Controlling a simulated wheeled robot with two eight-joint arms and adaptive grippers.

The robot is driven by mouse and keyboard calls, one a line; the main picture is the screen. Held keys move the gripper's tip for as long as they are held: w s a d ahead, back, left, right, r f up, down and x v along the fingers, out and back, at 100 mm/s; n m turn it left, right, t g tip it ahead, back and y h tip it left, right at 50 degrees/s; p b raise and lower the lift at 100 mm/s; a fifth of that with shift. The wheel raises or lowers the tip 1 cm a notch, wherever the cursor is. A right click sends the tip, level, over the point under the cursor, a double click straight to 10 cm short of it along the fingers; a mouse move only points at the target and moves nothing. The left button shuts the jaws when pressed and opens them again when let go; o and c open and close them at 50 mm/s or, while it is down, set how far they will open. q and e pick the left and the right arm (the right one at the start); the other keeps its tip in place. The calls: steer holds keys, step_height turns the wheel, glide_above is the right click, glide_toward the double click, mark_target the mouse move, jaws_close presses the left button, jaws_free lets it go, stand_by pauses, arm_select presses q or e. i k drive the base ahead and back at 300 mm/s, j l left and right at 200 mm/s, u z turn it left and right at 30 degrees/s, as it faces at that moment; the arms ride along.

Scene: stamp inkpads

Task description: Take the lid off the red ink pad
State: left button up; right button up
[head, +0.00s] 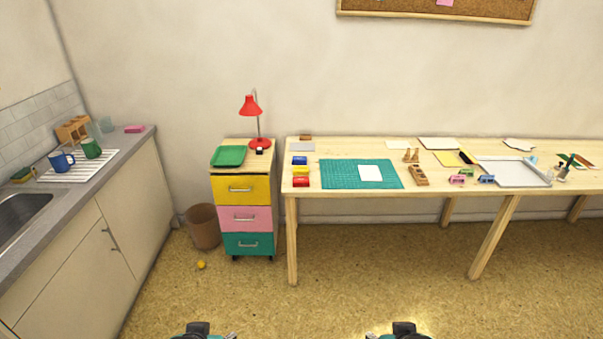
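The red ink pad (300,182) lies on the wooden table near its front left corner, closest to the front edge in a column of pads. Its lid appears to be on, but it is too small to see a seam. A yellow pad (300,171) and a blue pad (299,160) lie behind it. My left gripper (228,336) and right gripper (372,336) show only partly at the bottom edge. Both are over the floor, far from the table and the pads. Whether their fingers are open or shut is hidden.
The wooden table (340,149) has a green cutting mat (335,174) right of the pads, with stamps and a tray (520,173) further right. A drawer cabinet (240,190) stands left of the table, beside a bin (204,227). The floor before the table is clear, except a small yellow ball (201,265).

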mark_target(300, 180)
steer(key=i+j, duration=0.15)
steer(key=i, duration=0.35)
steer(key=i+j, duration=0.15)
steer(key=i, duration=0.35)
steer(key=i+j, duration=0.15)
steer(key=i, duration=0.35)
steer(key=i+j, duration=0.15)
steer(key=i, duration=0.35)
steer(key=i+j, duration=0.15)
steer(key=i, duration=0.35)
steer(key=z, duration=0.05)
